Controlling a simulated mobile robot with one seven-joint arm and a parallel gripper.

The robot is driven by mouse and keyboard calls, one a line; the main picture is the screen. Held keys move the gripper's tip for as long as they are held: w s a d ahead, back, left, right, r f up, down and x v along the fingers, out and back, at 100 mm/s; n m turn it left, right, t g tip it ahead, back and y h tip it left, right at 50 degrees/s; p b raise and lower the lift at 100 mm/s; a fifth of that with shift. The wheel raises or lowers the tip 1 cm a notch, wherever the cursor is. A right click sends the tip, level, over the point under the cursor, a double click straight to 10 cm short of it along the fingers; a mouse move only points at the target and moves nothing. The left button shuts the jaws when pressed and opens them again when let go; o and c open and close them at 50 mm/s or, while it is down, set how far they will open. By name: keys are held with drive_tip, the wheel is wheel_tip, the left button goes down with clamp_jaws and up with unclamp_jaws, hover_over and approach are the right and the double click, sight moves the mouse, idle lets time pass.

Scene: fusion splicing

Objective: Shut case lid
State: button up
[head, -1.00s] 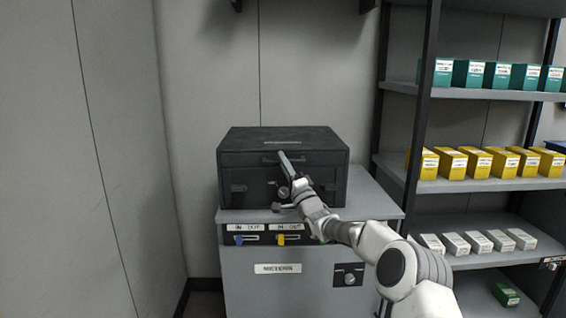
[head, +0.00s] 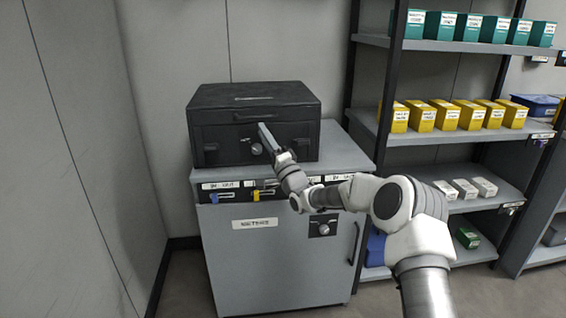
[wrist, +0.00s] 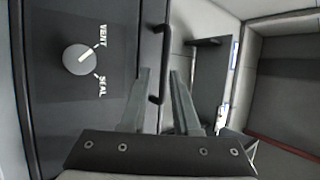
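The black case (head: 215,145) stands on top of a grey cabinet. Its lid (head: 225,96) lies flat on top and looks down, with a handle (head: 253,117) on the front. My gripper (head: 263,128) is in front of the case, just below and right of that handle. In the wrist view my gripper (wrist: 161,74) has its two fingers apart with nothing held between them. A dark bar handle (wrist: 158,50) shows just ahead of the fingertips. The case's round knob (wrist: 79,60) shows there beside VENT and SEAL marks. I cannot tell whether a finger touches the case.
The grey cabinet (head: 280,265) has labelled blue and yellow tabs along its top front. A shelf rack (head: 440,150) with green, yellow and white boxes stands at right. A bare wall (head: 85,150) stands at left. Floor shows in front.

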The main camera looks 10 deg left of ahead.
drive_tip(key=p+v, duration=0.1)
drive_tip(key=v, duration=1)
drive_tip(key=shift+s+d+p, duration=0.2)
drive_tip(key=shift+s+p, duration=0.1)
drive_tip(key=shift+p, duration=0.1)
drive_tip(key=shift+r, duration=0.1)
